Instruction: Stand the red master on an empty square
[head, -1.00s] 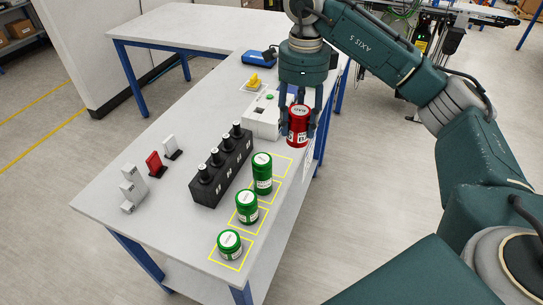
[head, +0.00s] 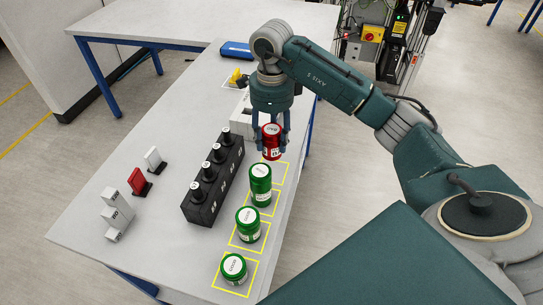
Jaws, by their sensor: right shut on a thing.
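The red master (head: 271,148), a red can with a white label, is upright between the fingers of my right gripper (head: 271,137), which is shut on it. Its base shows at the far edge of the empty yellow square (head: 284,174), the farthest in the row. I cannot tell whether it touches the table. Nearer squares hold a tall green can (head: 260,188), a green can (head: 247,228) and a shorter green can (head: 233,269). My left gripper is not in view.
Farther left are a white stand (head: 153,159), a red stand (head: 139,181) and grey stepped blocks (head: 117,212). A white box (head: 243,117) is behind the rack. The table (head: 95,235) has free room at front left.

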